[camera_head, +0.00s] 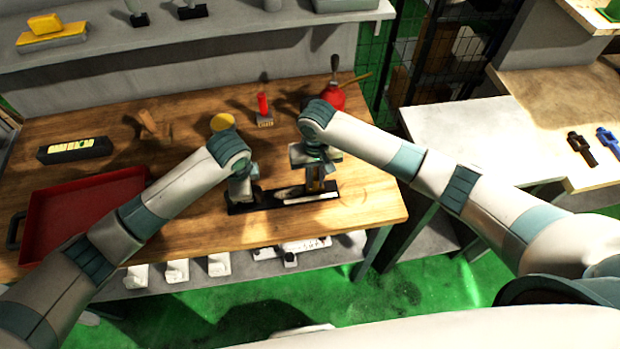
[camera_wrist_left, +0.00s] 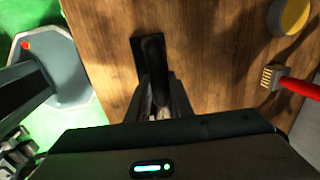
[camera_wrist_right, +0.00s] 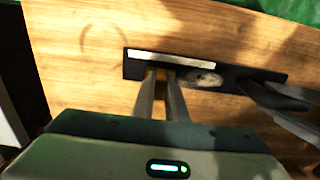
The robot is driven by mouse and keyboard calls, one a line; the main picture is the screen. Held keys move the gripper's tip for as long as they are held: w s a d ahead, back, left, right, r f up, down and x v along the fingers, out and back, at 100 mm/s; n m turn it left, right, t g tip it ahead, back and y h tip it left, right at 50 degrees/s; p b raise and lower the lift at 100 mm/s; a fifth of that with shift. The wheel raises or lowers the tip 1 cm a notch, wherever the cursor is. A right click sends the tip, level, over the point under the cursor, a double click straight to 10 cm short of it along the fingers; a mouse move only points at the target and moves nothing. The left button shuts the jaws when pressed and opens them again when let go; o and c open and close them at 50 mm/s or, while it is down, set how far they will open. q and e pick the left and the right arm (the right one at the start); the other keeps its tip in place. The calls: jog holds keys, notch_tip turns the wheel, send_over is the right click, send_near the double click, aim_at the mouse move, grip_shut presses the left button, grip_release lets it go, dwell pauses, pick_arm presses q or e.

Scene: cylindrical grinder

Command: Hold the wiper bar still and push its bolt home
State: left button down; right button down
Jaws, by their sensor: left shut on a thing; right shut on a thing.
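The wiper bar, a long dark bar (camera_head: 285,197) with a pale strip, lies on the wooden bench near its front edge. My left gripper (camera_head: 242,196) is shut on a raised black part at the bar's left end. In the left wrist view that black part (camera_wrist_left: 151,52) stands between the fingers (camera_wrist_left: 160,92). My right gripper (camera_head: 314,186) points down over the bar's right part. In the right wrist view its fingers (camera_wrist_right: 162,88) are shut on a small tan piece, seemingly the bolt (camera_wrist_right: 164,73), mostly hidden; how deep it sits I cannot tell.
A red tray (camera_head: 85,212) lies at the bench's left, with a black box (camera_head: 74,149) behind it. A red-handled brush (camera_head: 263,108), a yellow-topped round item (camera_head: 222,122) and a red oil can (camera_head: 334,94) stand behind my grippers. Bare wood lies right of the bar.

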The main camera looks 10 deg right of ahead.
jog(key=d, duration=0.4)
jog(key=shift+d, duration=0.2)
pick_arm(q)
jog(key=shift+a, duration=0.2)
pick_arm(e)
jog(key=c, duration=1.8)
grip_release()
jog(key=shift+o, duration=0.2)
jog(key=shift+a, duration=0.1)
pick_arm(q)
jog(key=shift+d, duration=0.1)
pick_arm(e)
jog(key=shift+a+r, duration=0.1)
jog(key=shift+r, duration=0.35)
pick_arm(q)
jog(key=shift+d, duration=0.1)
pick_arm(e)
notch_tip(320, 180, up, 11)
pick_arm(q)
jog(key=c, duration=1.5)
grip_release()
